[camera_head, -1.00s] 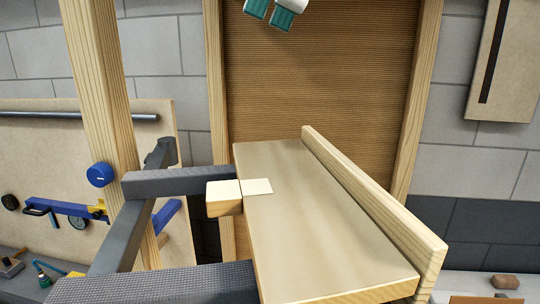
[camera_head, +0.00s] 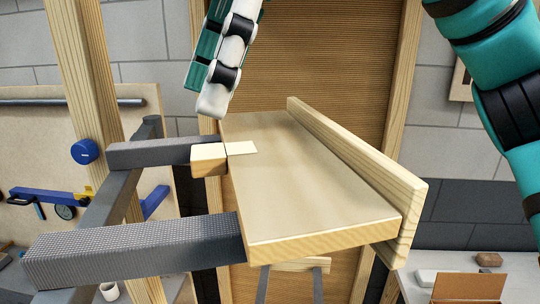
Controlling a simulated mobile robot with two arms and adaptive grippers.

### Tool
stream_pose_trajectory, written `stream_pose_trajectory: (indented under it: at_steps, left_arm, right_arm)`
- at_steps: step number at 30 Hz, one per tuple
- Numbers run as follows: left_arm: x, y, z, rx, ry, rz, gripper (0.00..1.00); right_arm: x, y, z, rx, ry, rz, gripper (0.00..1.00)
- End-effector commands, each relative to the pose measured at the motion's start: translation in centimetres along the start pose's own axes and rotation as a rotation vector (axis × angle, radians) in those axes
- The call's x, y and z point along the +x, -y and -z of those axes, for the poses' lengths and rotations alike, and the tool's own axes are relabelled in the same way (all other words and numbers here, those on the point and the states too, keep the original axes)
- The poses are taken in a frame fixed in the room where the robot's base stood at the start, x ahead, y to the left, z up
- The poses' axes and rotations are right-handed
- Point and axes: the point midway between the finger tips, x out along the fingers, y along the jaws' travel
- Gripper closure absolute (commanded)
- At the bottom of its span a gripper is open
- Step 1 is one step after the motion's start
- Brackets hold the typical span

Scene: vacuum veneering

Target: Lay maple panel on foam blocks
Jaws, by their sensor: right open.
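My right gripper (camera_head: 203,97), teal and white, reaches down from the top, open and with nothing visible between its fingers. It appears above the far left corner of a tan board (camera_head: 305,185) with a pale wood edge. I cannot tell whether this board is the maple panel. A small cream block (camera_head: 208,160) sits at its left edge, on a grey bar, and a thin pale piece (camera_head: 241,147) lies on the board beside it. I cannot tell whether these are foam. My left gripper is not in view.
A wooden strip (camera_head: 360,165) stands along the board's right edge. Two grey arms (camera_head: 125,252) reach toward the board from the left, near a wooden post (camera_head: 90,70). An open cardboard box (camera_head: 470,288) is at the lower right. The board's middle is clear.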

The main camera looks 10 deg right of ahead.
Motion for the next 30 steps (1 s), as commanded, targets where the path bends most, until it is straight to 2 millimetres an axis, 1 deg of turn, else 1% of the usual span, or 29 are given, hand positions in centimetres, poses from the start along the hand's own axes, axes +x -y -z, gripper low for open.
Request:
stream_pose_trajectory:
  at_steps: [5, 9, 12, 15, 18, 23, 26, 30]
  left_arm:
    - [-0.6, -0.2, -1.6, -0.001, 0.024, -0.003, 0.6]
    - [-1.8, -0.4, -2.5, -0.002, 0.04, -0.005, 0.6]
    - [-2.3, -0.4, -2.5, -0.002, 0.041, -0.005, 0.6]
    - [-2.5, -0.3, -2.3, -0.002, 0.039, -0.005, 0.6]
    - [-2.4, -0.3, -2.0, -0.002, 0.035, -0.004, 0.6]
    - [-2.4, -0.2, -1.3, -0.002, 0.024, -0.003, 0.6]
    - [-2.3, -0.2, -1.1, -0.002, 0.02, -0.003, 0.6]
    - [-2.4, -0.2, -1.1, -0.001, 0.021, -0.003, 0.6]
  right_arm:
    - [0.9, 0.0, 0.0, 0.0, -0.001, -0.001, 0.4]
    - [2.5, -0.1, 0.0, 0.0, -0.002, -0.002, 0.4]
    - [4.1, -0.1, 0.0, 0.0, -0.003, -0.003, 0.4]
    - [5.1, -0.1, 0.0, 0.0, -0.001, -0.002, 0.4]
    - [5.5, -0.1, 0.0, 0.001, 0.001, -0.002, 0.4]
    - [5.6, -0.1, 0.1, 0.001, 0.001, -0.001, 0.4]
    - [5.6, -0.1, 0.1, 0.001, 0.001, -0.001, 0.51]
    - [5.6, -0.1, 0.0, 0.0, 0.001, -0.001, 0.69]
